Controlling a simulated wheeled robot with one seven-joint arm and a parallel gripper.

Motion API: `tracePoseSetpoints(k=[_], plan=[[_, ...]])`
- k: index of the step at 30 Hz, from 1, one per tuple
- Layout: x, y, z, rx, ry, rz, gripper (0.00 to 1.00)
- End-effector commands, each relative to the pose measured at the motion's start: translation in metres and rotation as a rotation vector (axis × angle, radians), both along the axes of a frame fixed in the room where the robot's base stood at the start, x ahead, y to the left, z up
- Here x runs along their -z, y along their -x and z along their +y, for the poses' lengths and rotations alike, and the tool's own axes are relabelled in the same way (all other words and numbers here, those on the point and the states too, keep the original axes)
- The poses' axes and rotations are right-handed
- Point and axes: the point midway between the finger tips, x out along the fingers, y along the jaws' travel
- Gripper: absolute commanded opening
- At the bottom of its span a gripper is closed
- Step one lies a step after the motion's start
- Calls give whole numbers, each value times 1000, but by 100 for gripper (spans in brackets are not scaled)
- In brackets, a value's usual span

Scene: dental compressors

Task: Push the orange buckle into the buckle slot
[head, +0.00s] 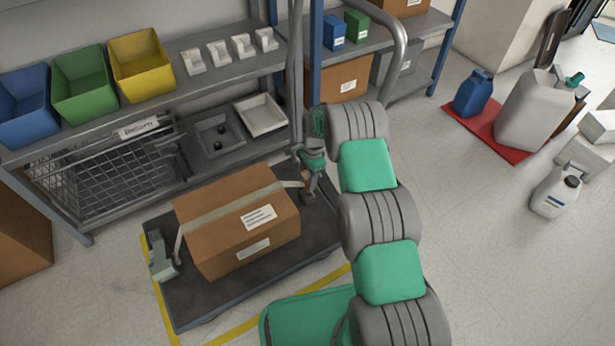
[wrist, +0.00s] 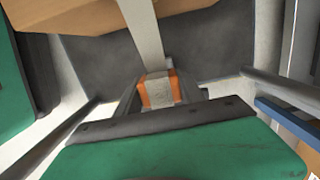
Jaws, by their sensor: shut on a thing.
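The orange buckle (wrist: 146,93) shows in the wrist view at the end of a pale strap (wrist: 147,35). My gripper (head: 308,188) is shut on the buckle at the right end of the trolley, beside the cardboard box. The strap (head: 240,212) runs over the cardboard box (head: 225,235) and toward my gripper. In the head view the buckle is too small and too covered by my gripper to make out clearly. I cannot make out the buckle slot, nor whether the buckle touches it.
The box stands on a dark flat trolley (head: 200,297) with a grey fitting (head: 160,258) at its left edge. A metal shelf (head: 90,135) with coloured bins stands behind. Upright posts rise close to my arm. Jugs stand on the floor at right, where much floor is clear.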

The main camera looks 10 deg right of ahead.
Motion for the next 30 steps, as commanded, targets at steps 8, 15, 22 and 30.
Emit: tracePoseSetpoints(k=[8,15,22,30], plan=[[29,0,0,0,1,0,1],[48,-1,0,0,1,-1,1],[53,-1,0,0,0,-2,1],[52,-1,0,0,1,-1,50]])
